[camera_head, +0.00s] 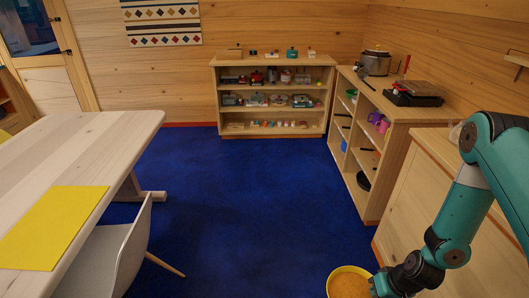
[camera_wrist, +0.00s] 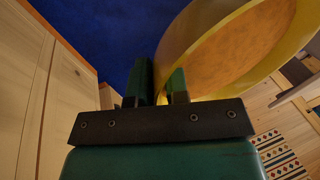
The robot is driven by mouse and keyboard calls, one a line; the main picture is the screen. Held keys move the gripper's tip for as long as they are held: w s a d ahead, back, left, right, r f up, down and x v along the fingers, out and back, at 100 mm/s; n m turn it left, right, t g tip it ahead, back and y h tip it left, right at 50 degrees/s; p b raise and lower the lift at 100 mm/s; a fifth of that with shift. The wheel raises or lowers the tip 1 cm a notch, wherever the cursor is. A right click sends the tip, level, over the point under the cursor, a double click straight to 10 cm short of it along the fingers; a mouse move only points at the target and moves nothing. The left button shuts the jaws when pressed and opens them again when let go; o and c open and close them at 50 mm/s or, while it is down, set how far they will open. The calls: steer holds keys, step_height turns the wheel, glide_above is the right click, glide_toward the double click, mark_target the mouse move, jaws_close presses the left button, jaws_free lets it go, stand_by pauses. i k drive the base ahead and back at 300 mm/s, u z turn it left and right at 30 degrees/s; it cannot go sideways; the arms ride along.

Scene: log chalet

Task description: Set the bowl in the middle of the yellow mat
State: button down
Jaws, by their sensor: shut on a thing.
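The bowl (camera_head: 348,272) is yellow with an orange-brown inside and shows at the bottom of the head view, partly cut off by the frame edge. It is also large in the wrist view (camera_wrist: 235,45). My gripper (camera_wrist: 162,85) is shut on the bowl's rim, with the bowl out to one side of the fingers. In the head view my gripper (camera_head: 384,284) is at the bowl's right side, above the blue floor. The yellow mat (camera_head: 52,228) lies flat and bare on the wooden table (camera_head: 110,135) at the left, far from the bowl.
A white chair (camera_head: 112,255) stands against the table's near right side, its leg reaching over the floor. Blue floor (camera_head: 250,200) lies clear between table and cabinets. A wooden cabinet (camera_head: 410,195) is at the right, and shelves (camera_head: 272,128) with small items stand at the back.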

mark_target(51, 220)
steer(key=i, duration=2.75)
steer(key=u, duration=3.05)
